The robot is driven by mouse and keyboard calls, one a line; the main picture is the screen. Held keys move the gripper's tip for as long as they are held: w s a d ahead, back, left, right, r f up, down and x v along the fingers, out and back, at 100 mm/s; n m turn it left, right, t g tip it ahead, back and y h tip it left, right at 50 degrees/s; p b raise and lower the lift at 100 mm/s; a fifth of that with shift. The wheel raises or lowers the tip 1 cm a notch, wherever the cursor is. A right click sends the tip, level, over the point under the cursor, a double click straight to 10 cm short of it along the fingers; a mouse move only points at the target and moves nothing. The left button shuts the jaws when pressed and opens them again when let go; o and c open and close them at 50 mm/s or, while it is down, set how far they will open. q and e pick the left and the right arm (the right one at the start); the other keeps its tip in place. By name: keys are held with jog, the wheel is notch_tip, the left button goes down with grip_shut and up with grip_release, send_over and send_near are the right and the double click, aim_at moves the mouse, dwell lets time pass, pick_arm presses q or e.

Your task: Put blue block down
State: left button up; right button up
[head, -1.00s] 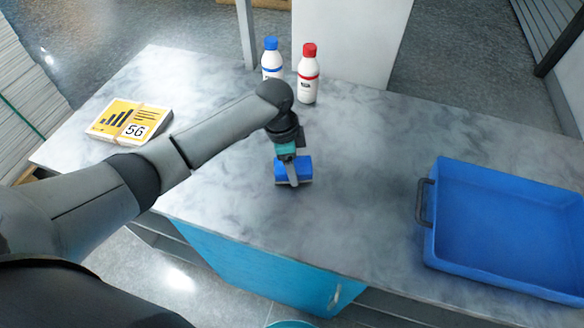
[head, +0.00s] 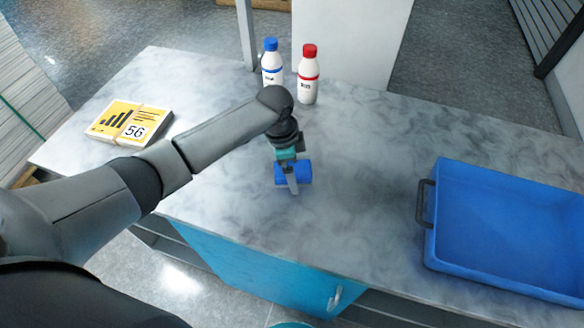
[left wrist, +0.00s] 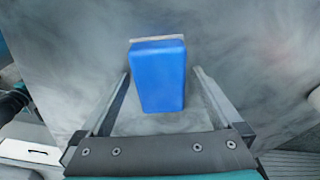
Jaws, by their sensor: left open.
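The blue block (left wrist: 158,76) is between the two spread fingers of my left gripper (left wrist: 160,90) in the left wrist view, with a gap visible on each side. In the head view the blue block (head: 304,172) is at the middle of the grey marbled counter (head: 370,150), partly hidden by my left gripper (head: 291,180). The left gripper is open around the block. The block appears to rest on the counter. My right gripper is not in view.
A blue tray (head: 429,240) with a dark handle stands at the right. A blue-capped bottle (head: 271,65) and a red-capped bottle (head: 308,80) stand at the back. A banded stack of yellow and white cards (head: 130,122) lies at the left. The counter between block and tray is clear.

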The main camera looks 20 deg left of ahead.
pick_arm(q)
notch_tip(320, 180, up, 12)
jog(key=a+p, duration=0.1)
jog(key=shift+s+a+p, duration=0.35)
jog(key=shift+p, duration=0.05)
dwell(0.4)
